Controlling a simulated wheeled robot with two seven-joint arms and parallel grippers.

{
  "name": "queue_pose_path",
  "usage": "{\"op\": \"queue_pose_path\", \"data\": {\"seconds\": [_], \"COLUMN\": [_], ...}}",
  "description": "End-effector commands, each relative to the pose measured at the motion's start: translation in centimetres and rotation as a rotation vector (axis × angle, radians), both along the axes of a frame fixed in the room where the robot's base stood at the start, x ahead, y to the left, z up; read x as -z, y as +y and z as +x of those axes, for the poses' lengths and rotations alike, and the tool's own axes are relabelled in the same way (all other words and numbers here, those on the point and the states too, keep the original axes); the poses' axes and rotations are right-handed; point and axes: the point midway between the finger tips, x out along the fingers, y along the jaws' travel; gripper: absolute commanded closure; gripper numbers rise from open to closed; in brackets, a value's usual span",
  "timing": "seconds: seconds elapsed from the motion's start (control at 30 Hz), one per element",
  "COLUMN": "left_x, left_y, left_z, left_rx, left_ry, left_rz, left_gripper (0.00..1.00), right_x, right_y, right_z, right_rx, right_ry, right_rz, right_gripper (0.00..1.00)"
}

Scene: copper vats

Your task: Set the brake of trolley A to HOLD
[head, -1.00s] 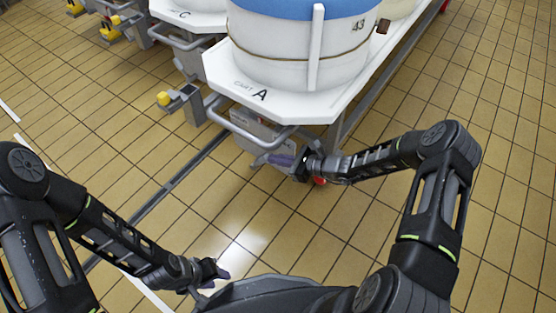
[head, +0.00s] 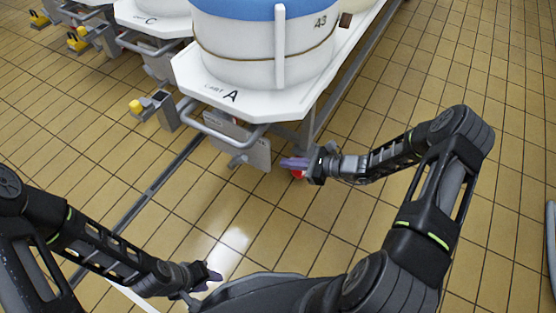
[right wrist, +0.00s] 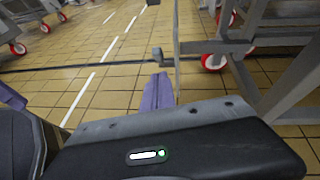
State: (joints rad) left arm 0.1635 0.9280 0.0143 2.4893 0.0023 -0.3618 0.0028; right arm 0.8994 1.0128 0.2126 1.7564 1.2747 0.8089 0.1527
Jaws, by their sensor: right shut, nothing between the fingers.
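Trolley A (head: 195,84) is a white cart marked "CART A" carrying a white and blue vat (head: 235,55). Below its grey push handle (head: 212,135) hangs a grey plate (head: 255,155) with a short grey lever (head: 237,161) at its front. The plate shows edge-on in the right wrist view (right wrist: 177,45), with the lever's end (right wrist: 157,54) sticking out left. Any brake markings are unreadable. My right gripper (head: 292,162) is shut and empty, just right of the plate and apart from the lever. My left gripper (head: 212,277) is low, near my base; its jaw opening is unclear.
A red wheel (right wrist: 213,60) and grey frame legs stand beside the plate. Cart C (head: 150,22) is behind at the left.

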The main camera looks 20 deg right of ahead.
Motion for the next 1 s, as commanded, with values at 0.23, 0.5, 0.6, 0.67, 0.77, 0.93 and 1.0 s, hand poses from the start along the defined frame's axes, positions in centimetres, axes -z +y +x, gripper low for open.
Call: {"op": "queue_pose_path", "data": {"seconds": [0.23, 0.5, 0.6, 0.67, 0.77, 0.93, 1.0], "left_x": [0.0, 0.0, 0.0, 0.0, 0.0, 0.0, 0.0], "left_y": [-0.1, 0.0, 0.0, 0.0, 0.0, 0.0, 0.0], "left_z": [-0.1, -0.1, -0.1, -0.1, -0.1, -0.1, -0.1], "left_rx": [0.002, 0.002, 0.001, 0.000, 0.000, 0.000, 0.000], "left_ry": [0.001, 0.001, 0.000, 0.001, 0.001, 0.001, 0.001], "left_rz": [-0.001, -0.001, -0.001, 0.000, 0.000, 0.000, 0.000], "left_gripper": [0.64, 0.64, 0.64, 0.64, 0.64, 0.64, 0.64], "right_x": [-0.1, -0.1, 0.0, 0.2, 1.8, 6.9, 9.2], "right_y": [-0.2, -0.2, -0.2, -0.4, -0.6, 0.6, 1.9], "right_z": [-0.2, -0.2, -0.2, -0.2, -1.0, -6.7, -10.6], "right_rx": [0.000, 0.000, -0.001, 0.000, -0.023, -0.190, -0.335], "right_ry": [0.001, 0.000, 0.000, 0.004, 0.029, 0.119, 0.146], "right_rz": [0.001, 0.000, -0.003, -0.016, -0.083, -0.294, -0.429], "right_gripper": [1.00, 1.00, 1.00, 1.00, 1.00, 1.00, 1.00]}}
